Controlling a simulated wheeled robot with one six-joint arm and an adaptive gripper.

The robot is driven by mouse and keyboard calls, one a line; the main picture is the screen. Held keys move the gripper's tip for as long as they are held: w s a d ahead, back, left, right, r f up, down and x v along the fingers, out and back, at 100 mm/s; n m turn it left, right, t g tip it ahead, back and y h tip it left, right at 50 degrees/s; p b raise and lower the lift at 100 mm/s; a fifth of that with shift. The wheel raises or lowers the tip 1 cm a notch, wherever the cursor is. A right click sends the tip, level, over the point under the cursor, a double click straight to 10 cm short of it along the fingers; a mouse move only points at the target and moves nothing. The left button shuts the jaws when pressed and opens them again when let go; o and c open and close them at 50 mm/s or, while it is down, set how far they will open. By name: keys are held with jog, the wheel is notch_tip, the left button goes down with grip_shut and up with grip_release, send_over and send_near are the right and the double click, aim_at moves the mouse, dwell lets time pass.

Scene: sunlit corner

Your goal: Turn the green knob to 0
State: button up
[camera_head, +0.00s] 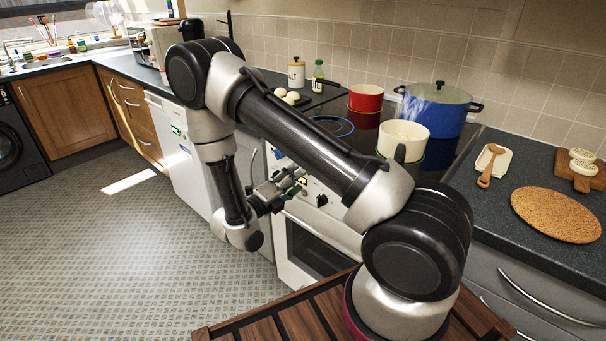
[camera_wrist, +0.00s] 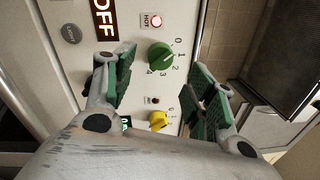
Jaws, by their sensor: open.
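The green knob (camera_wrist: 160,56) is on the white stove panel in the wrist view, with a dial marked 0 to 4 on its right and lower sides. A pale mark on it seems to point to the upper right, but the exact setting is too small to tell. My gripper (camera_wrist: 163,64) is open, with one green-padded finger left of the knob and one to its right; I cannot tell their distance from the panel. In the head view my gripper (camera_head: 287,186) is in front of the stove's control panel, and the knob cannot be made out there.
A yellow knob (camera_wrist: 158,121) sits below the green one. Red (camera_head: 366,98), cream (camera_head: 403,140) and blue (camera_head: 434,112) pots stand on the stove top. The floor at left is clear.

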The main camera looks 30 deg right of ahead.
jog(key=v, duration=0.6)
jog(key=shift+a, duration=0.2)
jog(key=shift+s+f, duration=0.1)
